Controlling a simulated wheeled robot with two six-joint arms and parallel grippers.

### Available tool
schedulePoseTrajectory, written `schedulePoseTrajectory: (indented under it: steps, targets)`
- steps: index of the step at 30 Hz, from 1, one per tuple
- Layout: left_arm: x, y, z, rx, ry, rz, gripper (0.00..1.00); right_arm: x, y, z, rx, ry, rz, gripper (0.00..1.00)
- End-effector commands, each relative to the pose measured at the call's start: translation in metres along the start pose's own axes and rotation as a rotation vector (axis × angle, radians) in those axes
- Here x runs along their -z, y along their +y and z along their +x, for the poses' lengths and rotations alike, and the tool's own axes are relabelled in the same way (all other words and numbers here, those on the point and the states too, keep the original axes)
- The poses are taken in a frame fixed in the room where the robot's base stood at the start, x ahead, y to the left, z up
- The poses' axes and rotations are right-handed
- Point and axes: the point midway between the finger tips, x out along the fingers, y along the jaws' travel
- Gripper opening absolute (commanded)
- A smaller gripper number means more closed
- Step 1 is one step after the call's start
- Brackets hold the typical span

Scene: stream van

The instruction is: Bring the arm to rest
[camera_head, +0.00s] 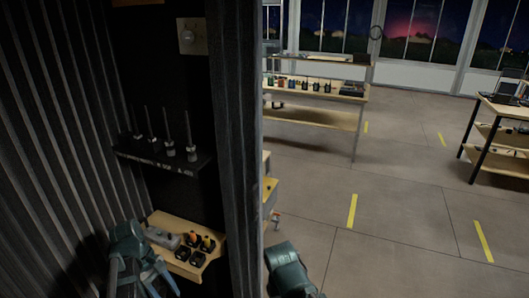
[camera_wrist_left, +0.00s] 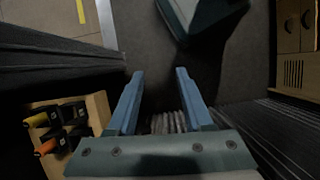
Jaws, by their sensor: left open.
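My left arm (camera_head: 128,255) comes in at the bottom left of the head view, beside a small wooden shelf. In the left wrist view my left gripper (camera_wrist_left: 159,76) is open, its two blue fingers apart. Nothing is between the fingertips, and dark floor shows beyond them. A teal part of my right arm (camera_head: 287,268) shows at the bottom middle of the head view. My right gripper is not in view.
The wooden shelf (camera_head: 164,221) holds black holders, some with orange or yellow items. Above it, a dark ledge (camera_head: 130,155) carries several upright rods. A dark ribbed wall edge (camera_head: 237,120) stands right of them. Open floor (camera_head: 400,240) lies beyond, with tables (camera_head: 318,92) farther back.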

Motion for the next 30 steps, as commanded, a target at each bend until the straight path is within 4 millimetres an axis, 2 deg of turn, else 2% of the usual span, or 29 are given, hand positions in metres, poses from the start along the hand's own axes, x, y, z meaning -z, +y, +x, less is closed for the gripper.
schedulePoseTrajectory:
  steps: [8, 14, 17, 24, 30]
  targets:
    - [-0.022, 0.013, 0.013, 0.043, 0.043, 0.155, 0.51, 0.000, 0.000, 0.000, 0.000, 0.000, 0.000, 0.50]
    - [-0.050, 0.027, 0.027, 0.096, 0.092, 0.355, 0.51, 0.000, 0.000, 0.000, 0.000, 0.000, 0.000, 0.50]
    - [-0.069, 0.035, 0.037, 0.134, 0.125, 0.492, 0.51, 0.000, 0.000, 0.000, 0.000, 0.000, 0.000, 0.50]
    - [-0.135, 0.053, 0.068, 0.270, 0.232, 0.980, 0.51, 0.000, 0.000, 0.000, 0.000, 0.000, 0.000, 0.50]
    - [-0.174, 0.060, 0.083, 0.359, 0.295, 1.289, 0.51, 0.000, 0.000, 0.000, 0.000, 0.000, 0.000, 0.50]
